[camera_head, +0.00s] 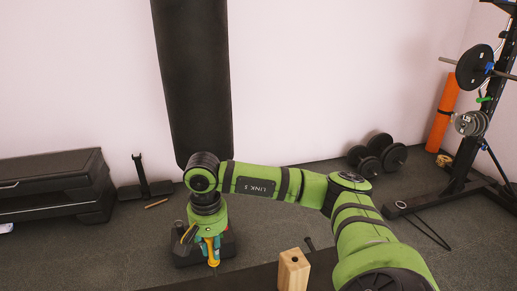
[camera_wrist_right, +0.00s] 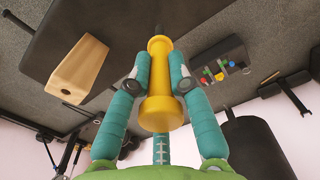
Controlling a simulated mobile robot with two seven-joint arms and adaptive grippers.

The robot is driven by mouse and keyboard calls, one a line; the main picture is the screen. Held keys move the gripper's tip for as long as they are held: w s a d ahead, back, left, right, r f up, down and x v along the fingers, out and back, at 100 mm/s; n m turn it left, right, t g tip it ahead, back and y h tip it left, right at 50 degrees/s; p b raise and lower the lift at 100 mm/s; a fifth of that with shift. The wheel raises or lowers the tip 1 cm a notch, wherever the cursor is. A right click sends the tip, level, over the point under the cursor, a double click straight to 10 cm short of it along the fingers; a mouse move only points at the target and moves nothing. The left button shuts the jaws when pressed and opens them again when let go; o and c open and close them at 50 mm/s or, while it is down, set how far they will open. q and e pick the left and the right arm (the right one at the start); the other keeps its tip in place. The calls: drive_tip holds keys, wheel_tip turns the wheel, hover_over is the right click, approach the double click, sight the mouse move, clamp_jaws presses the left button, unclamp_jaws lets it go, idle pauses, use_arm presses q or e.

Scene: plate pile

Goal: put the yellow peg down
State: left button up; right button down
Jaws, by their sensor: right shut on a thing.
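The yellow peg (camera_wrist_right: 160,85) has a flared, ringed end and a long body, and fills the middle of the right wrist view. My right gripper (camera_wrist_right: 160,78) is shut on it, with a teal finger on each side. In the head view the right gripper (camera_head: 209,252) points down at the left of the wooden block, with a bit of the yellow peg (camera_head: 211,254) between its fingers. Whether the peg touches anything below is unclear. The pale wooden block (camera_head: 294,271) has a dark hole in its top; it also shows in the wrist view (camera_wrist_right: 80,66). My left gripper is out of view.
A dark tray (camera_wrist_right: 236,82) with several small coloured pieces shows in the wrist view; in the head view a dark box (camera_head: 187,254) stands behind my gripper. A dark flat surface (camera_head: 250,279) lies around the block. Dumbbells (camera_head: 377,156) and a weight rack stand at right.

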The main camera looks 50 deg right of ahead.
drive_tip(key=shift+d+f+b, duration=0.15)
drive_tip(key=shift+d+f, duration=0.15)
drive_tip(key=shift+f, duration=0.2)
drive_tip(key=shift+d+f+b, duration=0.15)
drive_tip(key=shift+d+f, duration=0.15)
drive_tip(key=shift+f, duration=0.2)
drive_tip(key=shift+w+f+m, duration=0.1)
drive_tip(key=shift+f+m, duration=0.15)
drive_tip(key=shift+m, duration=0.15)
drive_tip(key=w+a+f+b, duration=0.1)
drive_tip(key=w+a+f, duration=0.2)
drive_tip(key=a+f, duration=0.7)
drive_tip(key=shift+a+f, duration=0.3)
drive_tip(key=shift+f, duration=0.15)
drive_tip(key=c, duration=1.1)
unclamp_jaws()
drive_tip(key=shift+c, duration=0.2)
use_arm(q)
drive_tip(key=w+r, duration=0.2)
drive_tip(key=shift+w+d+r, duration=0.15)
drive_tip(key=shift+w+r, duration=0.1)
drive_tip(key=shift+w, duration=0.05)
